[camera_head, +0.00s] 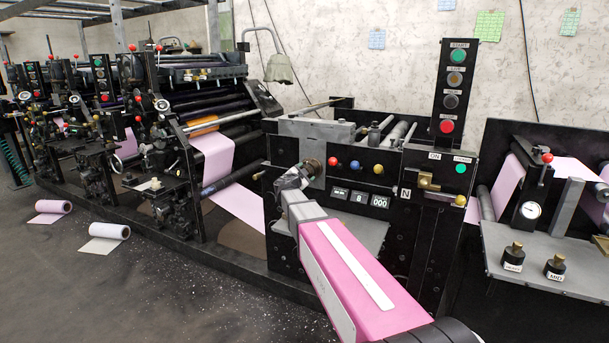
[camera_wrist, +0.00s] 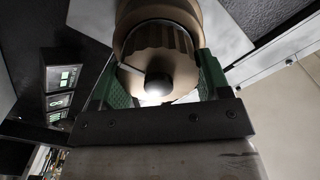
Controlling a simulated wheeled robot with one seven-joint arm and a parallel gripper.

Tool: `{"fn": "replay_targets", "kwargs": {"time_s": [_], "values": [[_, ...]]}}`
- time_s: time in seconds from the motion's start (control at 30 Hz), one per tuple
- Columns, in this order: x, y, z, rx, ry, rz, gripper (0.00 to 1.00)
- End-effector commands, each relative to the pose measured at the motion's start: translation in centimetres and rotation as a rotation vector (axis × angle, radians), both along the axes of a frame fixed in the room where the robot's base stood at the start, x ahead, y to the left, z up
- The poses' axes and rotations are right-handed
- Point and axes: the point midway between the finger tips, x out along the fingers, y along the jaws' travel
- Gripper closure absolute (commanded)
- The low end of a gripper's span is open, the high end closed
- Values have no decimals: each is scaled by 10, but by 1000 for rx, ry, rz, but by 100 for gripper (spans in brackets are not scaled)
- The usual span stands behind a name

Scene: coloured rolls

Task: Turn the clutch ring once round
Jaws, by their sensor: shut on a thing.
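The clutch ring is a ribbed bronze-brown ring (camera_wrist: 158,45) with a dark round-ended shaft at its centre, filling the top middle of the wrist view. In the head view it (camera_head: 313,168) sits on the front panel of the near press unit, left of a red knob. My gripper (camera_wrist: 163,78) has green-padded fingers on both sides of the ring and is shut on it. In the head view my gripper (camera_head: 297,174) reaches the ring from the front, and my arm hides part of the panel below.
Red (camera_head: 332,161), blue (camera_head: 354,165) and yellow (camera_head: 378,169) knobs are right of the ring, above small displays (camera_head: 358,197). A button column (camera_head: 455,88) stands farther right. Pink web (camera_head: 217,158) runs at the left. Two loose rolls (camera_head: 52,206) (camera_head: 110,232) lie on open floor.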

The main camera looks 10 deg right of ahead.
Motion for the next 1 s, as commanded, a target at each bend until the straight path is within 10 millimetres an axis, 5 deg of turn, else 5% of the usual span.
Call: {"fn": "replay_targets", "kwargs": {"time_s": [1.0], "values": [[-3, -1, -4, 353, -251, -1, 73]]}}
